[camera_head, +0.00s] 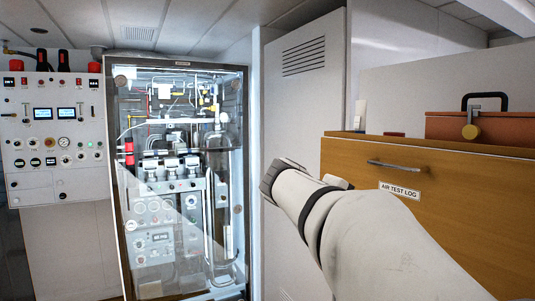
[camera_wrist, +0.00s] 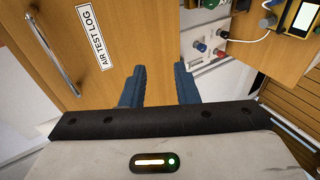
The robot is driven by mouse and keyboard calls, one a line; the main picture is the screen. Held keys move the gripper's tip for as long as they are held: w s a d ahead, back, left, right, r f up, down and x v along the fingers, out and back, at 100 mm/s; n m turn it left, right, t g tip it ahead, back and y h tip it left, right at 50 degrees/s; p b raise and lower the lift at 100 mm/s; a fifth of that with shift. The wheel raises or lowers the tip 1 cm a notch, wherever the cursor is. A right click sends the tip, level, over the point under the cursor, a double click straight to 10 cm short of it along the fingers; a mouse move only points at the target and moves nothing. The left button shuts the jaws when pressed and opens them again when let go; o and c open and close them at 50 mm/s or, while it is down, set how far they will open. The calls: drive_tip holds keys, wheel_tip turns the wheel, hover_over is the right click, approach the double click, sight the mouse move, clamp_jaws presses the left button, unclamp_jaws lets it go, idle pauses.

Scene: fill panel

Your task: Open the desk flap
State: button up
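The desk flap (camera_head: 455,205) is an orange-brown wooden front at the right of the head view, with an "AIR TEST LOG" label. A metal bar handle (camera_head: 392,166) sits near its upper edge. The flap looks closed. In the wrist view the flap (camera_wrist: 135,30) fills the upper left, with its handle (camera_wrist: 52,52) at the far left. My gripper (camera_wrist: 160,68) is open and empty, its two blue fingers apart. The handle is left of both fingers, not between them. In the head view my arm covers part of the flap, and the fingers do not show.
An orange case (camera_head: 480,130) with a black handle stands on the desk top. A tall grey cabinet (camera_head: 310,90) and a glass-fronted equipment cabinet (camera_head: 180,190) stand behind my arm. A control panel (camera_head: 55,135) is at the left. The wrist view shows a panel with knobs (camera_wrist: 205,48).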

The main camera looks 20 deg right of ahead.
sight(391, 166)
drive_tip(key=d+r+g+h+p, duration=0.1)
drive_tip(key=d+r+h, duration=0.4)
drive_tip(key=r, duration=0.6)
drive_tip(key=shift+m+y, duration=0.4)
drive_tip(key=shift+y, duration=0.2)
drive_tip(key=p+x, duration=0.1)
drive_tip(key=x, duration=0.6)
drive_tip(key=shift+r+p, duration=0.2)
drive_tip(key=shift+p, duration=0.2)
drive_tip(key=shift+w+d+f, duration=0.1)
drive_tip(key=shift+d+f, duration=0.1)
drive_tip(key=shift+d, duration=0.45)
clamp_jaws()
